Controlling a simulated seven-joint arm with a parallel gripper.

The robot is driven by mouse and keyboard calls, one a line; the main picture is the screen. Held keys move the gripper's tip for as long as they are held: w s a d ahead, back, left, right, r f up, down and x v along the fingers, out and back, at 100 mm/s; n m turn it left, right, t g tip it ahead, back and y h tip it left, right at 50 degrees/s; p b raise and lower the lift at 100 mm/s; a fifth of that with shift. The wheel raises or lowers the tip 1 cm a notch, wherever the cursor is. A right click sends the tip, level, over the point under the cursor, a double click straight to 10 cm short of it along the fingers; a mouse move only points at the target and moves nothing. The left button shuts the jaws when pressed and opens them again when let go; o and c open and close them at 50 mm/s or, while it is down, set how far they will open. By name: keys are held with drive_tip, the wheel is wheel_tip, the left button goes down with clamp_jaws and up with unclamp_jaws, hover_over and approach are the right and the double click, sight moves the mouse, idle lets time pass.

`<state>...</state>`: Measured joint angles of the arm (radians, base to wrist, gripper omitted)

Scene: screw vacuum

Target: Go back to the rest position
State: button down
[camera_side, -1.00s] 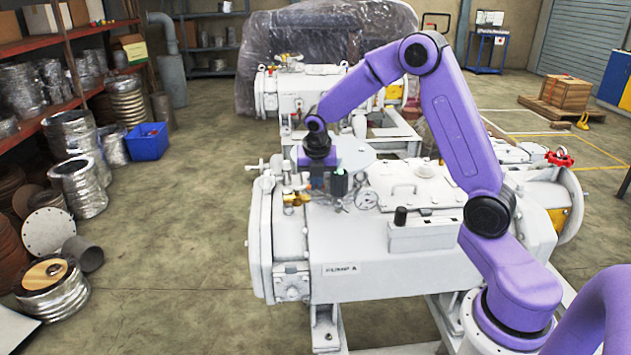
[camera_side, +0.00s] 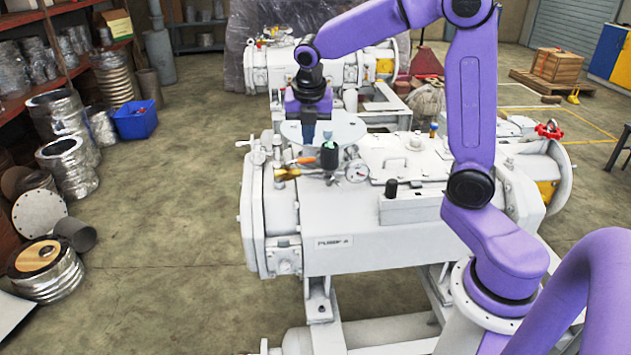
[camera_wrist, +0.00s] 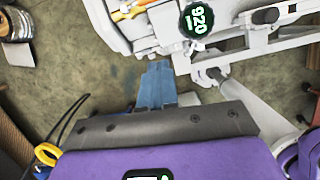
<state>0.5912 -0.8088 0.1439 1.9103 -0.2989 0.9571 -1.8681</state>
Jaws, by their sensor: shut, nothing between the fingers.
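My gripper (camera_side: 309,138) points down above the left end of the white vacuum pump (camera_side: 340,228), just behind the small black gauge with a green top (camera_side: 329,157) in the side view. Its blue fingers (camera_wrist: 157,86) are together and empty in the wrist view. The black gauge with a lit "920" display (camera_wrist: 196,18) stands at the top of the wrist view, apart from the fingers. My arm is bent high over the pump. How far the fingertips are above the pump is hard to tell.
A dial gauge (camera_side: 357,171) and an orange-handled brass valve (camera_side: 288,173) sit beside the black gauge. A second pump (camera_side: 265,72) stands behind. A blue bin (camera_side: 135,120) and metal ducts (camera_side: 66,165) are at left. The floor between is clear.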

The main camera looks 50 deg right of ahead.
drive_tip(key=s+a+f+m+y, duration=0.2)
drive_tip(key=s+a+m, duration=0.65)
drive_tip(key=s, duration=0.65)
drive_tip(key=s+a+f+m+g, duration=0.1)
drive_tip(key=s+m, duration=0.3)
drive_tip(key=s, duration=1)
drive_tip(key=shift+s+a+f+m+g+y, duration=0.2)
drive_tip(key=shift+s+f+m+g+y, duration=0.2)
drive_tip(key=shift+f+g, duration=0.15)
